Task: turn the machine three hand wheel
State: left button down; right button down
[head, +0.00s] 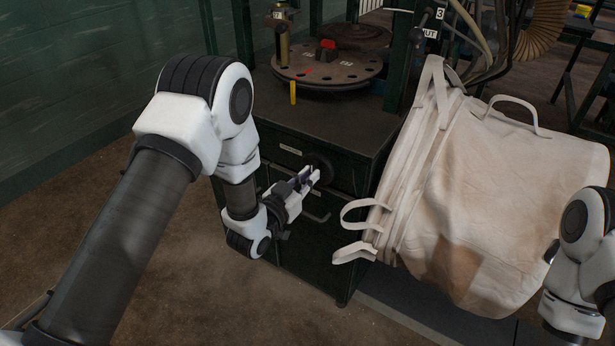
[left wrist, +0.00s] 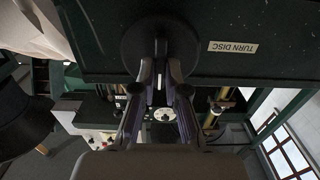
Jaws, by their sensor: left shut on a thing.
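The machine three hand wheel (head: 318,163) is a dark round disc on the front of the dark green cabinet under the turntable. It also shows in the left wrist view (left wrist: 146,38), near a "TURN DISC" label (left wrist: 233,47). My left gripper (head: 311,176) is at the wheel's front. In the left wrist view its fingers (left wrist: 161,72) are close together at the wheel's lower part, shut on it. The exact part between the fingertips is hard to make out. My right arm shows at the right edge; its gripper is out of view.
The round turntable (head: 330,72) with holes and a red piece sits on top of the cabinet (head: 325,122). A large cream bulk bag (head: 490,195) with loop straps hangs close to the right of the cabinet. A sign with a "3" (head: 440,14) is above. Floor at front left is clear.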

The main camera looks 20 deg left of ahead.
pick_arm(q)
jog(key=c, duration=1.2)
grip_release()
jog(key=v, duration=1.2)
